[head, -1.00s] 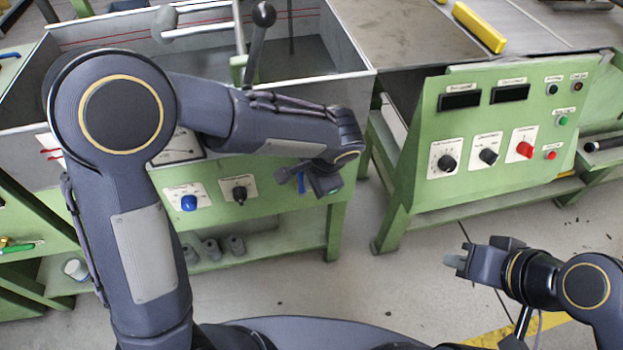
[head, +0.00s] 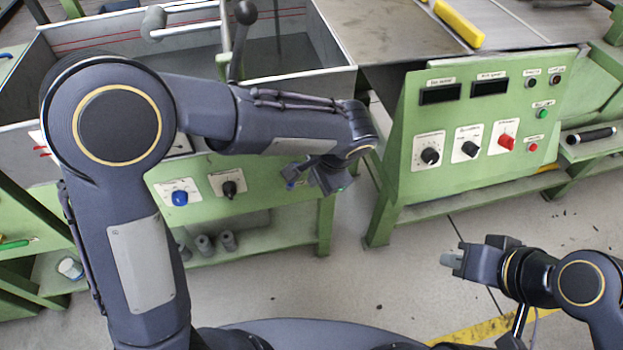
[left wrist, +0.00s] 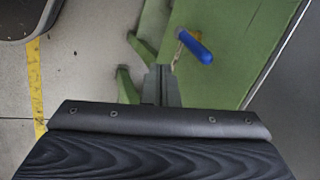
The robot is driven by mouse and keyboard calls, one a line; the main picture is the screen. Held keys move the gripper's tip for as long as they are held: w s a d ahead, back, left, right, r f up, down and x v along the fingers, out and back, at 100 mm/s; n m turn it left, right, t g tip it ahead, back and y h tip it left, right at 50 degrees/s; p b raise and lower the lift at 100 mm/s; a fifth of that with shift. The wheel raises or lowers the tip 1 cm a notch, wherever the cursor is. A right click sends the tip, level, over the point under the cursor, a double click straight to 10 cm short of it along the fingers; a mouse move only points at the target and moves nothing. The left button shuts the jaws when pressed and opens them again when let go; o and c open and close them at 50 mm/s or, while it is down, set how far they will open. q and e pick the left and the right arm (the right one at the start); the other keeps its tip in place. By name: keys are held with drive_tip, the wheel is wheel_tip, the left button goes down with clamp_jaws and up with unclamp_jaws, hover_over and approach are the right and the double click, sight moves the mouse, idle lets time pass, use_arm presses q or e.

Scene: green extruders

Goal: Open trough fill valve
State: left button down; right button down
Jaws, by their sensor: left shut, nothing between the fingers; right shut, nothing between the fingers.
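A blue valve lever (left wrist: 195,47) on a brass-coloured stem stands out from the green panel in the left wrist view. In the head view only a small blue bit (head: 291,184) of it shows beside my left gripper. My left gripper (head: 294,173) is shut and empty in front of the right end of the green trough stand. In the left wrist view its closed fingertips (left wrist: 161,70) point toward the panel, left of and below the lever, with a gap between. My right gripper (head: 449,258) is shut and empty, above the floor at the lower right.
The grey trough (head: 285,55) stands behind my left arm. A blue knob (head: 180,198) and a black knob (head: 229,188) sit on its front panel. A green control console (head: 480,125) with dials and buttons stands to the right. Open floor (head: 400,285) lies in front.

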use_arm(q)
drive_tip(key=s+d+r+y+b, duration=0.1)
drive_tip(key=s+d+r, duration=0.1)
drive_tip(key=d+r, duration=0.25)
drive_tip(key=w+a+f+b, duration=0.3)
drive_tip(key=w+a+f, duration=0.2)
drive_tip(key=a+f, duration=0.2)
drive_tip(key=shift+f, duration=0.25)
idle(0.4)
drive_tip(key=shift+a, duration=0.1)
